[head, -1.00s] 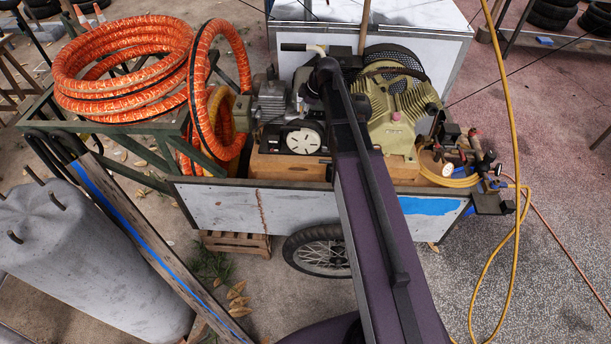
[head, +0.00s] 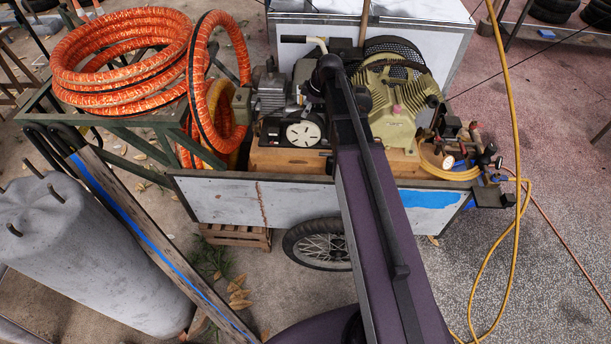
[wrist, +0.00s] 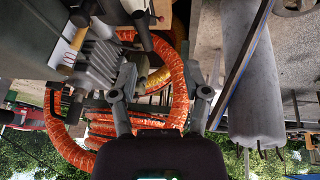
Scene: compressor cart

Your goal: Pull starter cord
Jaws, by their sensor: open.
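The engine (head: 272,96) stands on a wooden base on the cart, with a round, slotted white starter cover (head: 303,133) facing me. I cannot make out a starter cord or its handle; my arm covers part of the engine's right side. In the head view my arm reaches over the cart and its end is beside the engine, with the fingers hidden. In the wrist view my gripper (wrist: 162,92) is open, its two fingers wide apart with nothing held between them. The finned engine (wrist: 100,60) shows at the upper left there.
A green compressor (head: 402,115) stands right of my arm. Orange hose coils (head: 120,65) lie at the left and also show behind my fingers in the wrist view (wrist: 178,85). The cart's side panel (head: 250,203), a grey cylinder (head: 90,255) and a yellow hose (head: 516,150) bound the space.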

